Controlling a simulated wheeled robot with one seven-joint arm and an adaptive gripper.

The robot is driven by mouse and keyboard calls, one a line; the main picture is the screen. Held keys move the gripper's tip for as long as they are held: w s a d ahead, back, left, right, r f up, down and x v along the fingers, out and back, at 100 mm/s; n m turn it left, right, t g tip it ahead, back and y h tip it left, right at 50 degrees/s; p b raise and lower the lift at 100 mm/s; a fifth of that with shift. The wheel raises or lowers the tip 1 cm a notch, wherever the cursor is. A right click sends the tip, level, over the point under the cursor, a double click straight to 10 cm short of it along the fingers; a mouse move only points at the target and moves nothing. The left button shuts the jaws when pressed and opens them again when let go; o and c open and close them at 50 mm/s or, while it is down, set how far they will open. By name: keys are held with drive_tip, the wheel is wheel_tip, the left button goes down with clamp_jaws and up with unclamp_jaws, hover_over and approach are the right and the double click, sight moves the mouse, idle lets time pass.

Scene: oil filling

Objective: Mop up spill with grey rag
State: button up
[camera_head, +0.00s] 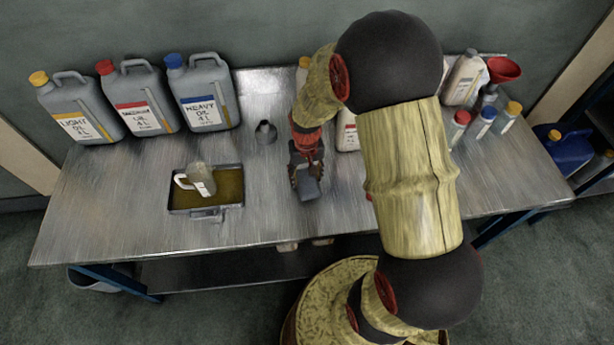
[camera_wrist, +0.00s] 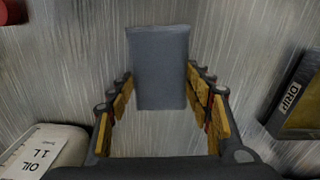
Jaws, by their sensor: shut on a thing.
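My gripper (camera_head: 306,170) is low over the middle of the metal bench, to the right of the drip tray. It is shut on the grey rag (camera_head: 308,189), a flat, block-like grey piece. In the wrist view the rag (camera_wrist: 160,65) sits between the fingertips (camera_wrist: 160,85) and extends beyond them. I cannot tell whether the rag touches the bench. I make out no distinct spill on the bare bench in either view; my arm and gripper hide part of it.
The drip tray (camera_head: 240,178) holds amber oil and a clear jug (camera_head: 199,180). Large oil cans (camera_head: 205,92) stand back left, with a small grey funnel-like piece (camera_head: 265,132) nearby. Small bottles (camera_head: 486,122) and a red funnel (camera_head: 503,70) stand right. An oil bottle (camera_wrist: 45,150) is close to my gripper.

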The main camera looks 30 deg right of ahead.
sight(323, 181)
drive_tip(key=a, duration=0.4)
drive_tip(key=shift+a+p, duration=0.3)
drive_tip(key=shift+a, duration=0.1)
drive_tip(key=d+p, duration=0.1)
drive_tip(key=d, duration=0.9)
drive_tip(key=a, duration=0.3)
drive_tip(key=s+a+p, duration=0.1)
drive_tip(key=a, duration=0.2)
drive_tip(key=s+a, duration=0.1)
drive_tip(key=a, duration=0.3)
drive_tip(key=d+p, duration=0.1)
drive_tip(key=d, duration=0.9)
drive_tip(key=w+a, duration=0.1)
drive_tip(key=a, duration=0.2)
drive_tip(key=w+a, duration=0.1)
drive_tip(key=a, duration=0.2)
drive_tip(key=w+a, duration=0.2)
drive_tip(key=a, duration=0.2)
drive_tip(key=d+p, duration=0.1)
drive_tip(key=d, duration=0.9)
drive_tip(key=shift+s+a+p, duration=0.15)
drive_tip(key=shift+s+a, duration=0.2)
drive_tip(key=shift+a, duration=0.5)
drive_tip(key=shift+s+a+p, duration=0.1)
drive_tip(key=shift+s+a, duration=0.25)
drive_tip(key=shift+a, duration=0.5)
drive_tip(key=shift+s+a+p, duration=0.15)
drive_tip(key=shift+s+a, duration=0.2)
drive_tip(key=shift+a, duration=0.5)
